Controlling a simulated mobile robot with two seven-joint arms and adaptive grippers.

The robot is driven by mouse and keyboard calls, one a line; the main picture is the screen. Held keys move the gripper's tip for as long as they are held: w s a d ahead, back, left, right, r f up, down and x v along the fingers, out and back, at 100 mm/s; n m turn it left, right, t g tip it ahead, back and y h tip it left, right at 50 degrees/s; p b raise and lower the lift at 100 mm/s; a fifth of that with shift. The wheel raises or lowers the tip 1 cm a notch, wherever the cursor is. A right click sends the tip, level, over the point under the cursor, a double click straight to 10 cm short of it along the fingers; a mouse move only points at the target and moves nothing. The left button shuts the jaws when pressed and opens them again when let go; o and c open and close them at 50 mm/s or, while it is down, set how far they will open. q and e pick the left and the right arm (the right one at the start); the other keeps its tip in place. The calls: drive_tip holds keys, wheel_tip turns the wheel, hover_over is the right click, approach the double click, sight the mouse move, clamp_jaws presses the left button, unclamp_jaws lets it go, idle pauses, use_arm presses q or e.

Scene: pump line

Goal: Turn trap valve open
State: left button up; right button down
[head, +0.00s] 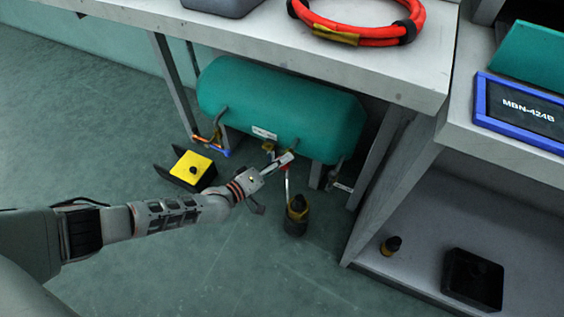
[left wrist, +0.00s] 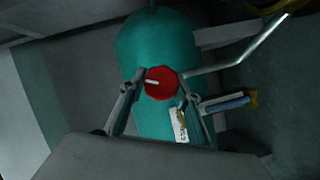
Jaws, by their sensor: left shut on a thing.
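The teal tank (head: 285,105) lies on its side under the bench, and it also fills the middle of the left wrist view (left wrist: 152,42). A red round valve knob (left wrist: 161,83) with a white mark shows in front of the tank in the left wrist view. My left gripper (head: 284,163) reaches in from the left below the tank's front side. Its fingers (left wrist: 160,90) stand on either side of the red knob and are shut on it. In the head view the knob is mostly hidden by the gripper. My right gripper is in neither view.
A yellow-topped black box (head: 193,167) is on the floor at left. Bench legs (head: 175,85) flank the tank. A red hose coil (head: 362,38) lies on the bench. Open floor lies in front.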

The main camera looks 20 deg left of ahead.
use_arm(q)
drive_tip(key=n+t, duration=0.1)
drive_tip(key=n, duration=0.3)
drive_tip(key=shift+f+h, duration=0.15)
drive_tip(key=shift+h, duration=0.25)
drive_tip(key=shift+n, duration=0.3)
drive_tip(key=o, duration=1.1)
drive_tip(key=shift+o, duration=0.2)
drive_tip(key=v, duration=1.2)
drive_tip(key=shift+f, duration=0.25)
